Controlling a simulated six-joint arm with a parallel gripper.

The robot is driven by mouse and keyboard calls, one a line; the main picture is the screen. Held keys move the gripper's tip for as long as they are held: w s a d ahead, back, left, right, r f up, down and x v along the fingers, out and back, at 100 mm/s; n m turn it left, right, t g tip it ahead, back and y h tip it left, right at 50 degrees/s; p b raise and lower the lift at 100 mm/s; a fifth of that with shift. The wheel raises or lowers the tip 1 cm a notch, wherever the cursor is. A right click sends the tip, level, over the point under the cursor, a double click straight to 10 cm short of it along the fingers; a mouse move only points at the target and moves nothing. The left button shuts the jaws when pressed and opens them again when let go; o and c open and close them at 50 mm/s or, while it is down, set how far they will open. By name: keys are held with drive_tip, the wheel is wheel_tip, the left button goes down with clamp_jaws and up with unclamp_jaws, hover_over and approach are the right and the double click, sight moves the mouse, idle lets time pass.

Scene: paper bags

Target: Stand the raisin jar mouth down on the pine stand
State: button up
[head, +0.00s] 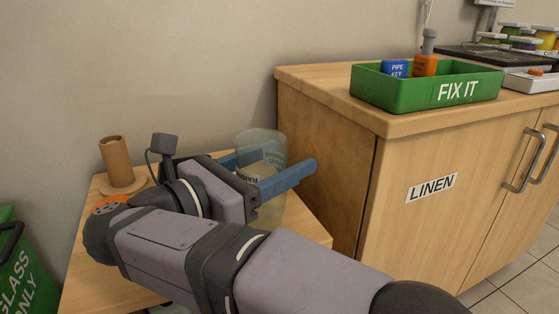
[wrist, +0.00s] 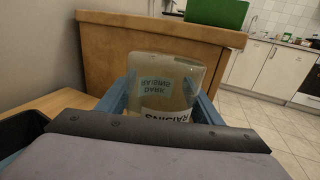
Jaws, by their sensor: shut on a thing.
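The raisin jar (head: 262,150) is clear, with a white label, and stands roughly upright on its axis between the blue fingers of my gripper (head: 291,160). In the wrist view the jar (wrist: 165,68) shows its "RAISINS" lettering upside down, so it looks inverted, mouth down. My gripper (wrist: 166,85) is shut on its sides. The pine stand (head: 305,222) is a low light-wood table under the jar. The jar's lower end is partly hidden behind my gripper and arm. I cannot tell whether it touches the stand.
A cardboard tube on a round base (head: 116,155) stands at the stand's back left. A wooden cabinet marked LINEN (head: 330,150) rises close on the right, with a green FIX IT tray (head: 425,95) on top. A green bin (head: 22,270) is at lower left.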

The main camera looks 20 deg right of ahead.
sight(243, 175)
drive_tip(key=shift+f+b, duration=0.35)
drive_tip(key=shift+b, duration=0.15)
drive_tip(key=o, duration=1.5)
drive_tip(key=shift+a, duration=0.1)
drive_tip(key=p+v, duration=0.2)
drive_tip(key=v, duration=0.1)
drive_tip(key=p+v, duration=0.1)
drive_tip(key=v, duration=0.1)
drive_tip(key=shift+r, duration=0.35)
drive_tip(key=p, duration=0.1)
drive_tip(key=a+p, duration=0.1)
drive_tip(key=p, duration=0.1)
drive_tip(key=shift+w, duration=0.2)
drive_tip(key=p, duration=0.2)
drive_tip(key=shift+a+p, duration=0.2)
drive_tip(key=shift+p, duration=0.15)
drive_tip(key=shift+p, duration=0.55)
drive_tip(key=p, duration=0.3)
drive_tip(key=shift+s+a+f, duration=0.15)
drive_tip(key=shift+s+a, duration=0.1)
drive_tip(key=shift+s, duration=0.15)
drive_tip(key=shift+s+f+p, duration=0.15)
drive_tip(key=shift+s+p, duration=0.05)
drive_tip(key=shift+p, duration=0.5)
